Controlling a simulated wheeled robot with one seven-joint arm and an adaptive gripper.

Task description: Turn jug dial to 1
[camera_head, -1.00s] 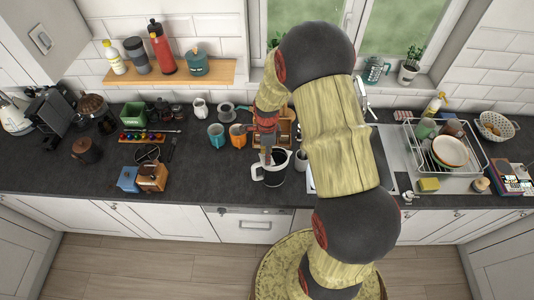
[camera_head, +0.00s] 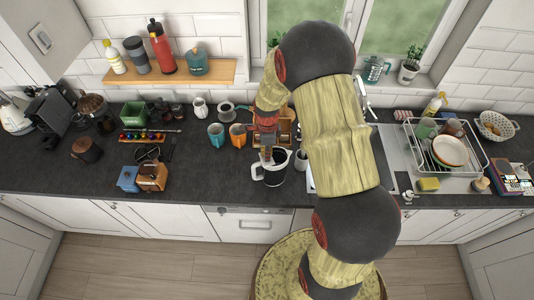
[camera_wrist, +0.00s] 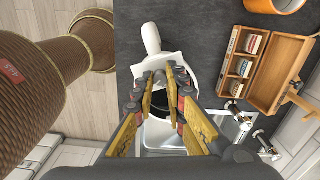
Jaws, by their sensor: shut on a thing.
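The jug (camera_head: 274,177) is white with a dark top and stands on the slate worktop near its front edge, its handle to the left in the head view. In the wrist view the jug's white rim and handle (camera_wrist: 152,40) show beyond my fingers. My gripper (camera_wrist: 170,84) points down over the jug, its yellow-and-black fingers shut on the jug's dial at the top. The dial itself is mostly hidden between the fingertips, and its number cannot be read. The gripper also shows above the jug in the head view (camera_head: 267,156).
An orange mug (camera_head: 237,135) and a teal mug (camera_head: 216,134) stand behind and left of the jug. An open wooden box (camera_wrist: 250,65) with compartments lies close by. The sink and dish rack (camera_head: 447,150) are to the right.

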